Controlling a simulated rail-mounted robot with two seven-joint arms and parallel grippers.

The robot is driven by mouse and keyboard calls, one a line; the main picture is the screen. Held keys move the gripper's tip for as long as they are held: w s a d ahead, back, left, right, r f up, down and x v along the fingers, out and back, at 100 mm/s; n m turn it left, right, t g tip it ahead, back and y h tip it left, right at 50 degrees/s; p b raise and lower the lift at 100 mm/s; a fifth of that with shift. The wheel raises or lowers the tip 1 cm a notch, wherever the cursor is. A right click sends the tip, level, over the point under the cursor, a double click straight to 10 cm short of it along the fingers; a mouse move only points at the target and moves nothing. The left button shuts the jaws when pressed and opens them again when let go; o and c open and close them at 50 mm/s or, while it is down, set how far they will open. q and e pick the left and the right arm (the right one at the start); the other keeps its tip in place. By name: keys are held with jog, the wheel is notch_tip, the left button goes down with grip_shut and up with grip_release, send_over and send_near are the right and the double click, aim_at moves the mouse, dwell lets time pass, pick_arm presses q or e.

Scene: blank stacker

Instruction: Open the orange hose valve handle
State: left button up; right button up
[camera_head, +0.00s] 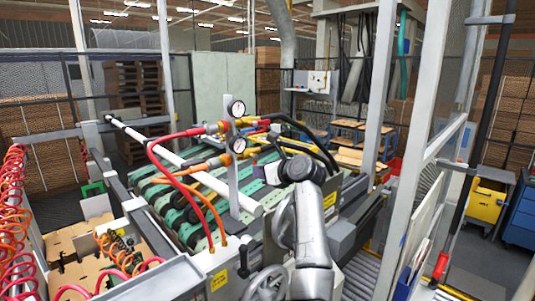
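An orange hose (192,171) curves up from the machine's front to an orange fitting (222,160) beside the lower pressure gauge (238,145). Yellow pipe parts continue to the right of that gauge. I cannot clearly make out the orange valve handle or its angle. My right gripper is not clearly in view.
A red hose (160,160) runs to the red fitting beside the upper gauge (236,108). A grey upright post (232,185) carries both gauges. A white bar (180,160) crosses the green slatted conveyor. Black hoses (305,135) arch close above my wrist. A tall grey frame stands right.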

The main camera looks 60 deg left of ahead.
pick_arm(q)
jog(key=w+r+n+t+y+b, duration=0.1)
jog(key=n+b, duration=0.2)
jog(key=n, duration=0.2)
jog(key=w+a+r+n+t+y+b, duration=0.1)
jog(key=n+b, duration=0.3)
jog(key=n, duration=0.1)
jog(key=w+a+r+n+t+y+b, duration=0.1)
jog(key=n+t+b, duration=0.1)
jog(key=n+b, duration=0.2)
jog(key=shift+a+r+n, duration=0.1)
jog(key=shift+a+n, duration=0.15)
jog(key=shift+n, duration=0.65)
jog(key=d+b, duration=0.4)
jog(key=d, duration=0.5)
jog(key=shift+s, duration=0.25)
dwell(0.7)
